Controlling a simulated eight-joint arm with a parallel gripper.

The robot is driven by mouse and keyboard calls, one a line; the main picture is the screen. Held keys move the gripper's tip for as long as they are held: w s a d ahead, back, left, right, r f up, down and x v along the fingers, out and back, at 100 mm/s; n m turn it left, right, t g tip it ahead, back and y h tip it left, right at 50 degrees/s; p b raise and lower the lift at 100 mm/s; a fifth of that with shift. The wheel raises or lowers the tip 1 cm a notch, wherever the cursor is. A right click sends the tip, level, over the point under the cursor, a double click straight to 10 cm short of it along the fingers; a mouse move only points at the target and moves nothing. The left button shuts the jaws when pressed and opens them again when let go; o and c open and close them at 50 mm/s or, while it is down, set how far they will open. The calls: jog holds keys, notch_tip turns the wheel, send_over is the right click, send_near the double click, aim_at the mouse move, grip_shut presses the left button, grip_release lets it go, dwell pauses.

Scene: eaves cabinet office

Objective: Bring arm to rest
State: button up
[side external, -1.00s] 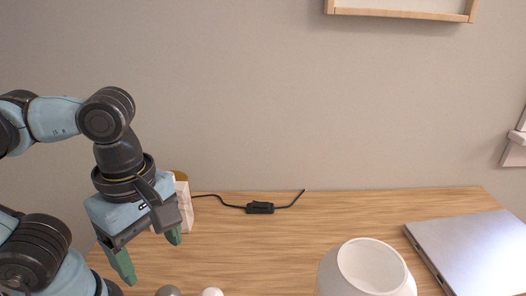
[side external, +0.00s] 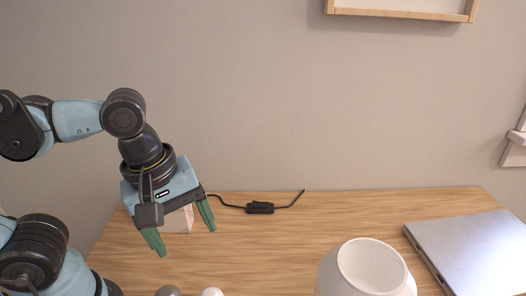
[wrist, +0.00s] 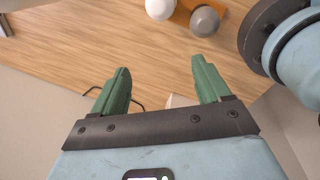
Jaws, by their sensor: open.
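My gripper (side external: 183,228) has two green fingers, spread apart with nothing between them. It points down and hangs over the left part of the wooden desk (side external: 290,235) in the side view. In the wrist view my gripper (wrist: 160,85) is also open and empty, with the desk top below it. Behind the gripper in the side view stands a pale box-like object (side external: 178,220), mostly hidden by the gripper.
A white round vessel (side external: 372,268) stands at the front, and a closed silver laptop (side external: 470,250) lies at the right. A black cable switch (side external: 260,207) lies near the wall. A white ball (wrist: 159,8) and a grey ball (wrist: 204,21) sit near an orange piece (wrist: 181,18). The desk's middle is clear.

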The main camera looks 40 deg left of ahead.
jog(key=w+a+f+m+t+y, duration=0.1)
jog(key=w+a+m+t, duration=0.4)
jog(key=m, duration=0.9)
jog(key=w+a+f, duration=0.1)
jog(key=w+a, duration=0.2)
jog(key=w, duration=0.2)
jog(key=shift+w+a+f+m, duration=0.15)
jog(key=shift+w+a+m, duration=0.05)
jog(key=shift+a+m, duration=0.1)
jog(key=o, duration=0.4)
jog(key=shift+d, duration=0.3)
jog(key=shift+o, duration=0.3)
jog(key=s+d+r+n+g+h, duration=0.1)
jog(key=s+d+r+n+g, duration=0.2)
jog(key=d, duration=0.5)
jog(key=shift+s+r+n, duration=0.2)
jog(key=shift+s+n, duration=0.05)
jog(key=shift+n, duration=0.15)
jog(key=s+d+r+n+g+y, duration=0.1)
jog(key=s+d+r+n+g, duration=0.4)
jog(key=s, duration=0.3)
jog(key=shift+t, duration=0.5)
jog(key=shift+w+d+f, duration=0.1)
jog(key=shift+d+f, duration=0.1)
jog(key=shift+f, duration=2.2)
jog(key=shift+w+d+f, duration=0.1)
jog(key=shift+d+f, duration=0.1)
jog(key=shift+f, duration=2.2)
